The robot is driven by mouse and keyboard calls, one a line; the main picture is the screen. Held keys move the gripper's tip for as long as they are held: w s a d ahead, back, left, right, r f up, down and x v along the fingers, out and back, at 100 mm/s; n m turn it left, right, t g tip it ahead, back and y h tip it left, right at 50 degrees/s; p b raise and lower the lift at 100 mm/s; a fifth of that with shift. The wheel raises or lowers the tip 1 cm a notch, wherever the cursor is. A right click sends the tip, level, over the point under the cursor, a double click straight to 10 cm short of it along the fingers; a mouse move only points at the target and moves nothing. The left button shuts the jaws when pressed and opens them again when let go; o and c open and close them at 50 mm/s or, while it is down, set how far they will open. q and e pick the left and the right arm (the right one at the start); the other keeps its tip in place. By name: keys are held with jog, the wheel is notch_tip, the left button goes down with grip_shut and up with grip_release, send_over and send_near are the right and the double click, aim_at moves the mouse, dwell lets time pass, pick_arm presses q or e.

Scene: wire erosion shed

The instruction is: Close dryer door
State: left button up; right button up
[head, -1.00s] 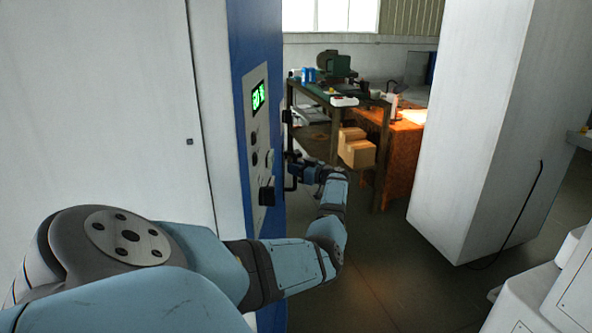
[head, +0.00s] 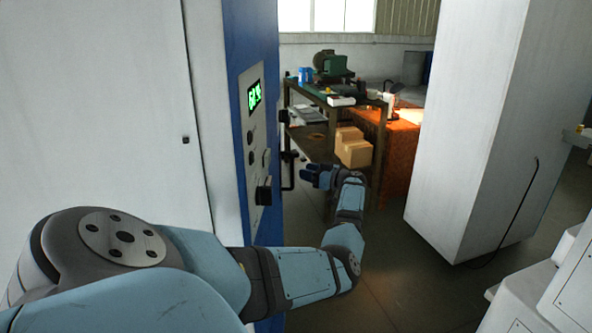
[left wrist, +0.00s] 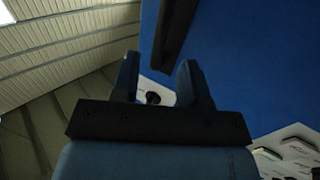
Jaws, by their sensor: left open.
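The dryer is the tall cabinet on the left, with a pale side (head: 95,110) and a blue front (head: 255,45) seen at a steep angle. A dark bar handle (head: 289,172) stands out from its front. My left gripper (head: 307,174) is open and empty, just right of the handle and apart from it in the head view. In the left wrist view its two fingers (left wrist: 158,82) are spread, with the blue surface (left wrist: 265,65) and a black bar (left wrist: 175,35) beyond them. The door's seam is not clear, so I cannot tell whether it is fully shut. My right gripper is out of view.
The dryer's control panel (head: 256,145) has a lit green display. A tall white cabinet (head: 468,120) stands at the right. Open floor (head: 385,275) lies between it and the dryer.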

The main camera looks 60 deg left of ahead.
pick_arm(q)
jog(key=v, duration=0.7)
jog(key=shift+d+r, duration=0.1)
jog(key=shift+c, duration=0.2)
